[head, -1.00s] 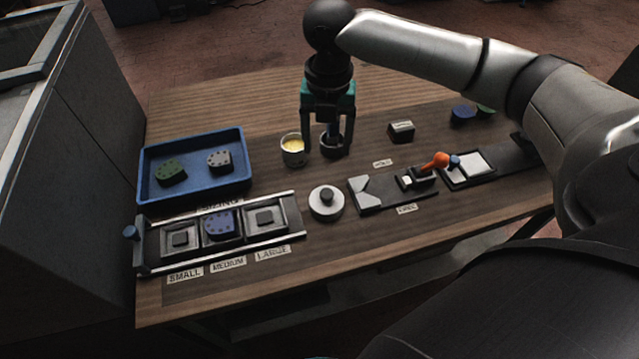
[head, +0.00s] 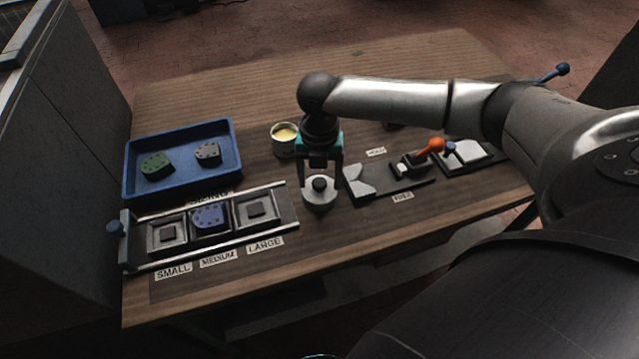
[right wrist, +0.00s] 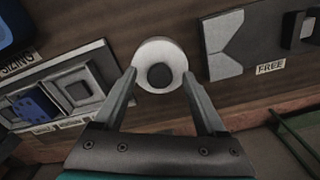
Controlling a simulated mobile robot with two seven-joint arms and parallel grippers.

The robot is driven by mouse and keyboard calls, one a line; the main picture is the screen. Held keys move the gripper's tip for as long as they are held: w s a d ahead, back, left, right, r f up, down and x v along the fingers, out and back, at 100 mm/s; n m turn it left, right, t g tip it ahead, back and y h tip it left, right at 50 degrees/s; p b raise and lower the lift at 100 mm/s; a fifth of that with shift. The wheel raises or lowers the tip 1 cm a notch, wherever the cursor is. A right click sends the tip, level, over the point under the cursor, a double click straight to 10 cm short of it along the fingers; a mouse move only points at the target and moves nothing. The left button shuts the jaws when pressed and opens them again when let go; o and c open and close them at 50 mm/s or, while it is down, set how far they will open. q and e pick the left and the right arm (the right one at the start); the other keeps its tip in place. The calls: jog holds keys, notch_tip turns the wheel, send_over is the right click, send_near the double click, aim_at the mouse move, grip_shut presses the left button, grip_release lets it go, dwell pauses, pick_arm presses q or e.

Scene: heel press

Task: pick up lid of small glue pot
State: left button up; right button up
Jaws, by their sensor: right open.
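The lid (head: 320,196) is a pale round disc with a dark knob, lying on the table to the right of the sizing rack. In the right wrist view the lid (right wrist: 160,54) shows its knob between and just beyond the fingertips. My right gripper (head: 321,180) is open above the lid, its fingers to either side; in the right wrist view the gripper (right wrist: 161,76) holds nothing. I cannot tell whether the fingers touch the lid. The glue pot (head: 285,139) stands behind, open, with yellowish content. My left gripper is not in view.
A blue tray (head: 128,172) with a green and a grey piece is at the left. The sizing rack (head: 291,207) holds a blue piece in its medium slot. To the right is a fixture (head: 362,188) with an orange-knobbed lever (head: 434,146).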

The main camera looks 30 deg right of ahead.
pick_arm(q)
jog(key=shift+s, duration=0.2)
pick_arm(e)
jog(key=shift+f, duration=0.2)
jog(key=c, duration=0.3)
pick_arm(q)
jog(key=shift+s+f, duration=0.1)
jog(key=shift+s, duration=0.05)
pick_arm(e)
jog(key=c, duration=0.8)
jog(key=shift+o, duration=0.2)
jog(key=shift+r, duration=0.1)
